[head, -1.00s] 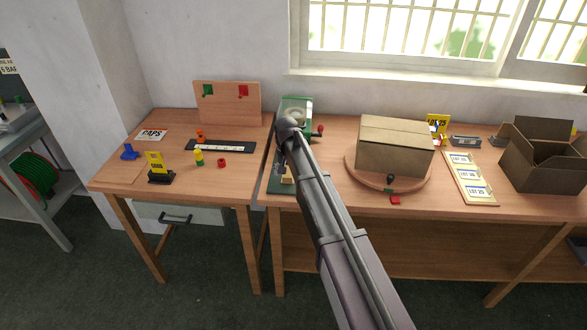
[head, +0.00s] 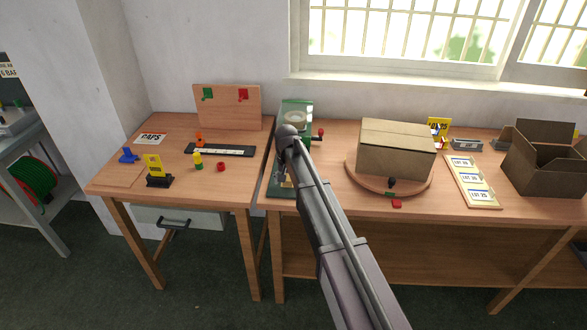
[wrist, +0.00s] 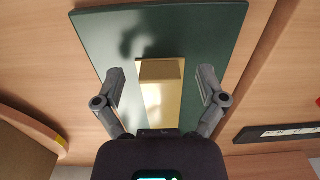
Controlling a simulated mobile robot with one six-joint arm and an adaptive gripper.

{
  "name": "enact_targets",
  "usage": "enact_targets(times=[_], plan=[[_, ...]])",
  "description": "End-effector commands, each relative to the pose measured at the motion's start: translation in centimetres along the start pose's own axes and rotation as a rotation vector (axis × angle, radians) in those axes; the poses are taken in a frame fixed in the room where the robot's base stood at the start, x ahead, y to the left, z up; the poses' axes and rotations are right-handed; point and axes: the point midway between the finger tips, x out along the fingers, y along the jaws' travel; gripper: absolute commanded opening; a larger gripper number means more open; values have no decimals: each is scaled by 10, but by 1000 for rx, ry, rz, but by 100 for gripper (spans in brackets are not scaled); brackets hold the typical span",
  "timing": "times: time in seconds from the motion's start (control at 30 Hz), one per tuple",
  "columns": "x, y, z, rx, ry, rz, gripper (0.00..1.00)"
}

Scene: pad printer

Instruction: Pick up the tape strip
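I cannot make out a tape strip for certain. In the wrist view a brass-coloured block (wrist: 162,72) lies on a shiny dark green plate (wrist: 105,40), with a brighter gold flat surface (wrist: 158,108) below it. My gripper (wrist: 162,88) is open, its two grey fingers left and right of the block with gaps on both sides. In the head view the green machine (head: 301,104) stands at the left end of the right table, with a pale ring (head: 294,117) near its top. My arm hides much of the machine and my gripper there.
A closed cardboard box (head: 397,150) sits on a round wooden turntable (head: 357,178) right of the machine. A label board (head: 473,181) and an open carton (head: 545,160) stand further right. A black strip with white marks (head: 245,152) lies on the left table.

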Motion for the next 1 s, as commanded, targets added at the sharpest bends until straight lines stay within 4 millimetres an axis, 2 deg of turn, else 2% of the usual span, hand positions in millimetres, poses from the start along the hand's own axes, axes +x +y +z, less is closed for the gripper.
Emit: enact_targets(times=[0.03,0.07,0.2,0.23,0.73,1.0], plan=[[0,0,0,0,0,0,71],[0,0,0,0,0,0,66],[0,0,0,0,0,0,36],[0,0,0,0,0,0,33],[-2,0,0,1,0,0,33],[-15,1,0,1,0,0,33]])
